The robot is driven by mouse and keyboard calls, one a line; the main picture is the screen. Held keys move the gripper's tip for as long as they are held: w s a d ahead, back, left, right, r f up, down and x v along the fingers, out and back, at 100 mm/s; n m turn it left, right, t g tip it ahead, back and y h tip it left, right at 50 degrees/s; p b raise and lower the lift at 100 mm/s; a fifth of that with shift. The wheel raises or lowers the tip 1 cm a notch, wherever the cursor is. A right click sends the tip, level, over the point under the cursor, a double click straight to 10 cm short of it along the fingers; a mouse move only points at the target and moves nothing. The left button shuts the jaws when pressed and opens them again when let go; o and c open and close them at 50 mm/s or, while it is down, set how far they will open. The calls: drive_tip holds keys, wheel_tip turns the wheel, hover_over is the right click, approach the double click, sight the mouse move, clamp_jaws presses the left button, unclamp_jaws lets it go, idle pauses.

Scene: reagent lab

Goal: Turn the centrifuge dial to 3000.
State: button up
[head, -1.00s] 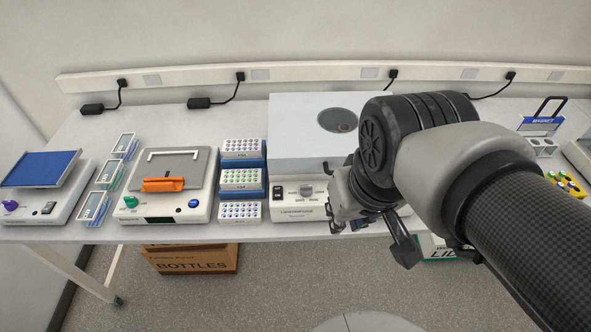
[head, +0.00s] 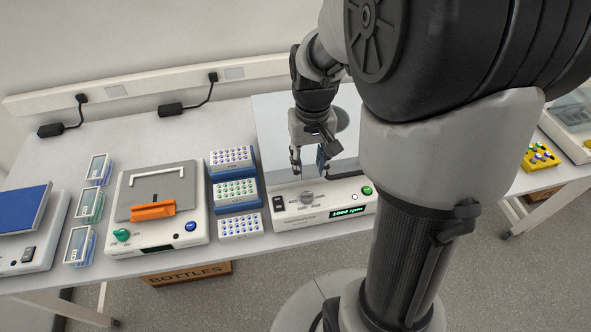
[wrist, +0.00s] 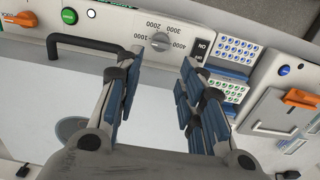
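The centrifuge (head: 330,207) is a white box with a sloped front panel. Its grey dial (head: 307,198) sits on that panel, and its green display (head: 348,212) reads 1000 rpm. In the wrist view the dial (wrist: 160,41) is ringed by the marks 1000, 2000, 3000 and 4000; I cannot tell exactly where its pointer sits. My gripper (head: 309,163) hangs over the lid, above and behind the dial. In the wrist view my gripper (wrist: 158,72) is open and empty, with the dial seen beyond and between its blue-padded fingertips, apart from them.
The panel also has a black switch (head: 279,203) and a green button (head: 367,190). A black handle (wrist: 95,41) rises from the lid close to my fingers. Racks of vials (head: 236,192) stand left of the centrifuge, then a device with an orange clamp (head: 152,210).

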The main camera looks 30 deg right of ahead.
sight(307, 193)
wheel_tip(307, 193, down, 12)
drive_tip(key=b, duration=0.3)
drive_tip(key=shift+f, duration=0.2)
drive_tip(key=shift+c, duration=0.6)
drive_tip(key=c, duration=0.7)
